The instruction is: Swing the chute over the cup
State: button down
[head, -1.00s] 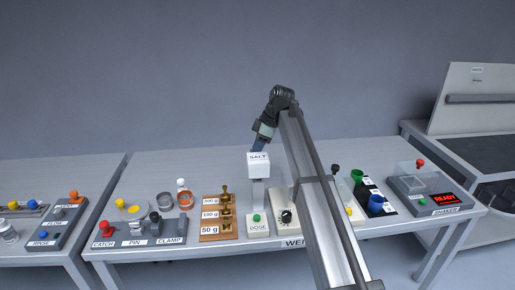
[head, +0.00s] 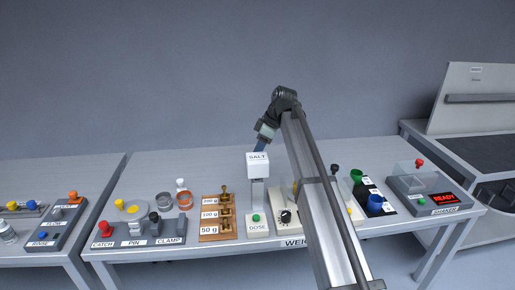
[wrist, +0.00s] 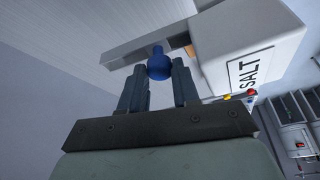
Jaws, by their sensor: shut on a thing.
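The salt hopper (head: 258,166) is a white box marked SALT on a post, standing on the bench behind the DOSE button. In the wrist view the hopper (wrist: 262,52) fills the upper right, with a grey chute bar (wrist: 150,42) reaching left from it. A blue ball knob (wrist: 159,66) sits on the bar. My gripper (wrist: 160,80) is shut on the knob, one finger on each side. I cannot make out the cup in either view.
A green DOSE button (head: 256,218) is in front of the hopper. A wooden weight rack (head: 218,218) stands to its left. A scale with a black dial (head: 286,216) is to its right, partly behind my arm. A READY shaker box (head: 432,190) stands at the right.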

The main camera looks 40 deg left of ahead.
jog(key=c, duration=1.1)
grip_release()
jog(key=v, duration=1.4)
jog(key=shift+w+f, duration=0.1)
